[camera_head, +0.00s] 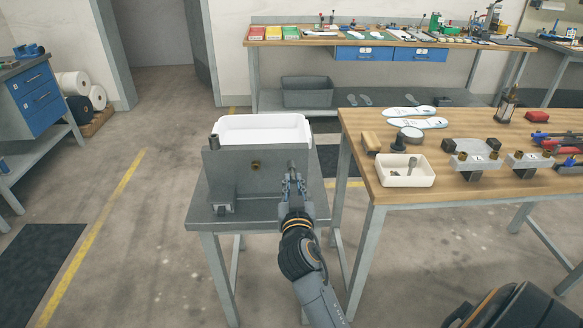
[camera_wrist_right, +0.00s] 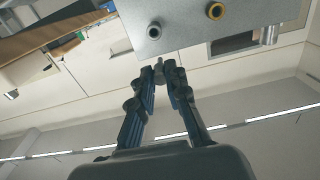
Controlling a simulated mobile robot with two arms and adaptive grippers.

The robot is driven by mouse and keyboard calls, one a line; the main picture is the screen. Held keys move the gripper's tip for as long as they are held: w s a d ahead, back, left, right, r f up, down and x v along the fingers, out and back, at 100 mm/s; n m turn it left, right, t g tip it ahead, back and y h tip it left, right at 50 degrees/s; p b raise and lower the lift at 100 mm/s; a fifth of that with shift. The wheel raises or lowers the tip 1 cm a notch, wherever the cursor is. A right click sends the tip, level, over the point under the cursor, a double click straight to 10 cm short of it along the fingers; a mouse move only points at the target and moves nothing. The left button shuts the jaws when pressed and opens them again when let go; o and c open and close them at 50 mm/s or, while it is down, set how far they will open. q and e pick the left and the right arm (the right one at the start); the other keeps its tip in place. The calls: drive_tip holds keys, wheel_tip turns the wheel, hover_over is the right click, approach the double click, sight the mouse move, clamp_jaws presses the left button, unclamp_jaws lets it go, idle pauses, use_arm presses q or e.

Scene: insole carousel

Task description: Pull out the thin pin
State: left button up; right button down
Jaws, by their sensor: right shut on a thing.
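A grey upright metal plate (camera_head: 232,178) stands on a small steel table. It carries a brass bushing (camera_head: 256,165), which also shows in the right wrist view (camera_wrist_right: 215,11). A smaller dark bushing (camera_wrist_right: 154,30) is beside it in that view. My right gripper (camera_head: 292,183) is in front of the plate's right part. In the right wrist view its fingertips (camera_wrist_right: 160,70) are closed on a small grey piece, the thin pin (camera_wrist_right: 159,63). Most of the pin is hidden by the fingers. I cannot tell whether its tip still touches the plate. My left gripper is not in view.
A white bin (camera_head: 262,122) stands behind the plate. A dark-topped post (camera_head: 214,142) is at the plate's left. The wooden workbench (camera_head: 450,189) to the right holds a white tray (camera_head: 404,183) and metal fixtures (camera_head: 474,157).

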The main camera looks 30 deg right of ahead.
drive_tip(key=shift+r+p, duration=1.4)
drive_tip(key=shift+r, duration=0.55)
